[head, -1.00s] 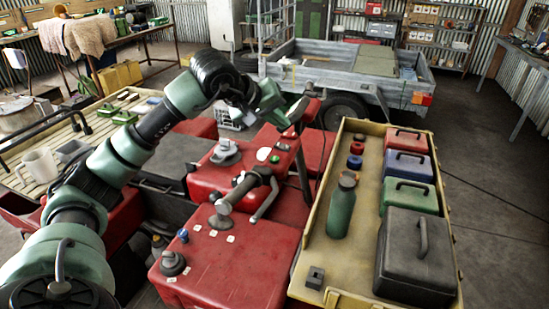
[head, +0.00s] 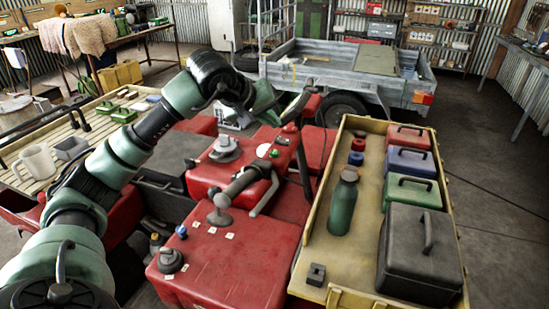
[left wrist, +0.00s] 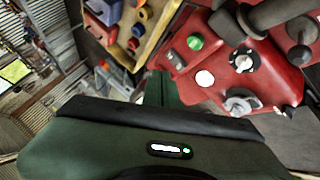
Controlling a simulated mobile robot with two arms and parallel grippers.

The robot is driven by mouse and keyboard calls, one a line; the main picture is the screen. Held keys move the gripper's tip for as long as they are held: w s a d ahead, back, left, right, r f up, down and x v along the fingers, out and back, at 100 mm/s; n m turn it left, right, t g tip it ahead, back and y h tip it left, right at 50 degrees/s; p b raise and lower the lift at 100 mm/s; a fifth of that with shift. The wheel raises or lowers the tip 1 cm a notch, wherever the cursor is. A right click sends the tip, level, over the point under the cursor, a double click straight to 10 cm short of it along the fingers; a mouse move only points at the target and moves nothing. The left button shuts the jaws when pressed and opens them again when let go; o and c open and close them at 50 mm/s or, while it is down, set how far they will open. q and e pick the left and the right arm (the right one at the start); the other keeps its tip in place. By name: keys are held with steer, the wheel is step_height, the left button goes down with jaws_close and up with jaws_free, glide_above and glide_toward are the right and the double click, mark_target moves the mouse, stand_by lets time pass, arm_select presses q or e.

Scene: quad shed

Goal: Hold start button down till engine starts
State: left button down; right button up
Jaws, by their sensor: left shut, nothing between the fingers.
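The green button (head: 274,153) sits on the red quad's (head: 235,262) raised console between the handlebar grips. It also shows in the left wrist view (left wrist: 195,42), uncovered, beside a white round spot (left wrist: 205,78). My left gripper (head: 268,110) is above and behind the console, apart from the button as far as I can see. Its fingers are hard to make out in the head view. In the left wrist view my left gripper (left wrist: 160,88) is shut and empty, its dark green body filling the bottom. My right gripper is not in view.
The near black handlebar grip (head: 240,183) and its lever lie beside the console. A yellow tray (head: 322,240) with a green bottle (head: 343,205) and several boxes stands to the right. A grey trailer (head: 340,65) stands behind. Open floor lies at far right.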

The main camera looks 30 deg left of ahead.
mark_target(272, 153)
arm_select(q)
step_height(272, 153, down, 6)
steer(key=b, duration=0.3)
steer(key=shift+r+b, duration=0.15)
steer(key=shift+b, duration=0.2)
stand_by(1.5)
steer(key=shift+f+b, duration=0.4)
steer(key=shift+f+b, duration=0.4)
steer(key=shift+f, duration=0.15)
stand_by(1.5)
stand_by(0.9)
steer(key=shift+r+p, duration=0.75)
steer(key=shift+r, duration=0.2)
steer(key=shift+r, duration=0.1)
